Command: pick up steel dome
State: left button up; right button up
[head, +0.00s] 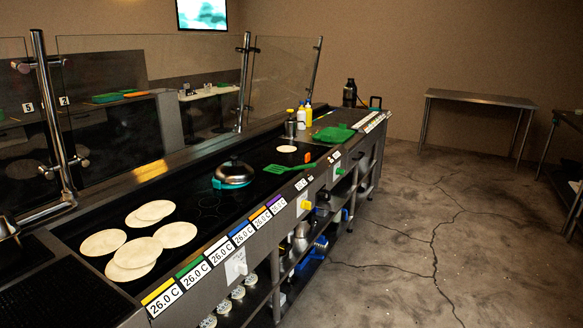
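A steel dome (234,170) with a dark knob on top sits on the black griddle (195,200), near its middle. A teal ring or handle shows around its lower edge, on the left and front. I cannot tell whether this teal part belongs to the dome or to something under it. Neither of my grippers is in view.
Several tortillas (175,234) lie on the near left griddle; another tortilla (287,149) lies farther back. A green spatula (289,168) lies right of the dome. Bottles (301,116) and a green tray (334,134) stand at the far end. Glass panels border the back. Right floor is open.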

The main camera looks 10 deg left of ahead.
aim_at(233, 172)
jog(key=i+l+u, duration=0.1)
jog(key=i+u, duration=0.35)
jog(key=i+l+u, duration=0.2)
jog(key=u, duration=0.25)
jog(key=i+l+u, duration=0.3)
jog(key=u, duration=0.15)
jog(key=i+l+u, duration=0.2)
jog(key=l+u, duration=0.25)
